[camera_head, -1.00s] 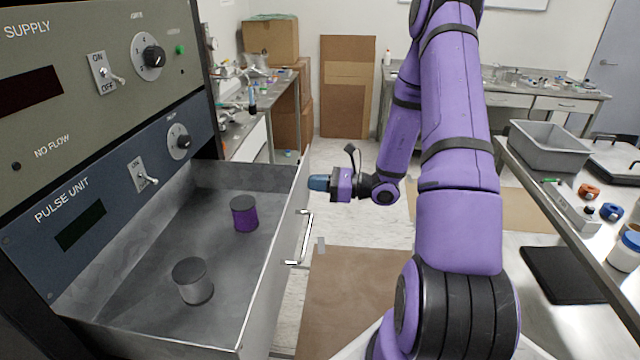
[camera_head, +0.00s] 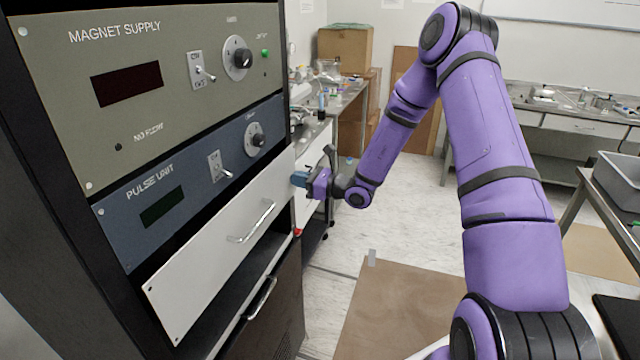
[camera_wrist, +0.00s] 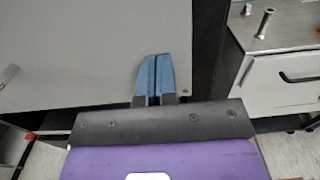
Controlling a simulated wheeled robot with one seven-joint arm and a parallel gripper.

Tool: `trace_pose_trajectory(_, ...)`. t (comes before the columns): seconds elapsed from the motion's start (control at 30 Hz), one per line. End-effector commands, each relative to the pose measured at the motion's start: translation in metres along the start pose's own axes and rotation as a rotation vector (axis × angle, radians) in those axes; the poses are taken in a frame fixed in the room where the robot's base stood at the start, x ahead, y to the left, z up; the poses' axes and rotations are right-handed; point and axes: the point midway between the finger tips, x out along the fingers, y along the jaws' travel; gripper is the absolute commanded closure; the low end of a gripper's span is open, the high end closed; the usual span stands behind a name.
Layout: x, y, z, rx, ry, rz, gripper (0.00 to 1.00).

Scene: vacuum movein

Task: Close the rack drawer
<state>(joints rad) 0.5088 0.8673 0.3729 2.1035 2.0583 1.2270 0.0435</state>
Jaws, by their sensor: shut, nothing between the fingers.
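The rack drawer (camera_head: 222,258) has a white front with a metal handle (camera_head: 252,222). It sits below the blue pulse unit panel (camera_head: 187,178) and its front looks nearly in line with the panels; the drawer's inside is hidden. My gripper (camera_head: 298,179) is shut and empty at the far end of the drawer front. In the wrist view its blue fingertips (camera_wrist: 155,75) lie together over the drawer front (camera_wrist: 75,55), near its edge. I cannot tell whether they touch it. The handle's end (camera_wrist: 9,75) shows at the left there.
Below is a dark lower cabinet with a handle (camera_head: 262,298). A bench (camera_head: 345,100) stands behind the rack. A cardboard mat (camera_head: 400,310) lies on the floor. A table with a grey bin (camera_head: 618,180) stands at the right. Floor between is clear.

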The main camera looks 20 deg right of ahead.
Motion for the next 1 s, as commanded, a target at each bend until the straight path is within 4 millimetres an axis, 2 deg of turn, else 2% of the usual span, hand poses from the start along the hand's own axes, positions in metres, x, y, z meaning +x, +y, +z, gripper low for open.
trace_pose_trajectory(0.13, 0.019, 0.000, -0.001, 0.000, 0.000, 0.001, 1.00)
trace_pose_trajectory(0.4, 0.032, 0.000, 0.000, 0.000, 0.001, 0.000, 1.00)
trace_pose_trajectory(0.83, 0.035, 0.000, 0.002, -0.002, -0.005, 0.002, 1.00)
trace_pose_trajectory(1.0, 0.027, -0.007, 0.002, -0.002, -0.005, 0.003, 1.00)
